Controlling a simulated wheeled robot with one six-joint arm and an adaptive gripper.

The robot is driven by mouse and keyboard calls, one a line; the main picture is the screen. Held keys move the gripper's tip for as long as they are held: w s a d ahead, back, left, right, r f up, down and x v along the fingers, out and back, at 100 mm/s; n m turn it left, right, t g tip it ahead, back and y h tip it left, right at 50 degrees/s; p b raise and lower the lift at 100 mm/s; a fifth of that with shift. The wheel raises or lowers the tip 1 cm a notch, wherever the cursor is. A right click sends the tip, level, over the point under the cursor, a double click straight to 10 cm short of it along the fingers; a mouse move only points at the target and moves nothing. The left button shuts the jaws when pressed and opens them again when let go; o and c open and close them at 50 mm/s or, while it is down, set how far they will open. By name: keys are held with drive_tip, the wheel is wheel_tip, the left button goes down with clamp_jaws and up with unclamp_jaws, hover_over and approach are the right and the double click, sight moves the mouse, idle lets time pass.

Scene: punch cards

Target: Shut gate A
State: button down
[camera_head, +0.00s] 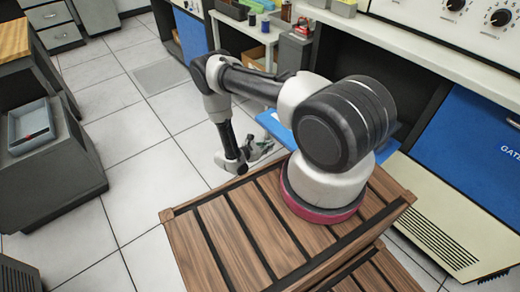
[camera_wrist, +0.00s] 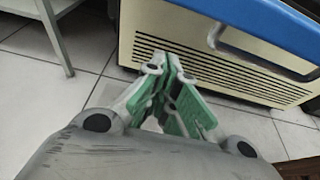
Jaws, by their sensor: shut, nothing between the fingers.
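A blue panel (camera_head: 274,130) juts out from the counter front behind my arm in the head view; my arm hides much of it and no label on it is readable. My gripper (camera_head: 262,150) is low, beside the jutting panel's near left end in the head view. In the wrist view my gripper (camera_wrist: 172,62) is shut and empty, its fingertips left of the handle and apart from it in the picture.
A beige vented panel (camera_wrist: 225,75) is below the blue one. Another blue panel (camera_head: 482,135), lettered "GATE" with the rest cut off, is at the right. A grey cabinet with a tray (camera_head: 30,125) stands left. Tiled floor (camera_head: 140,165) is clear between.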

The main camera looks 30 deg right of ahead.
drive_tip(key=shift+r, duration=2.05)
drive_tip(key=shift+r, duration=0.1)
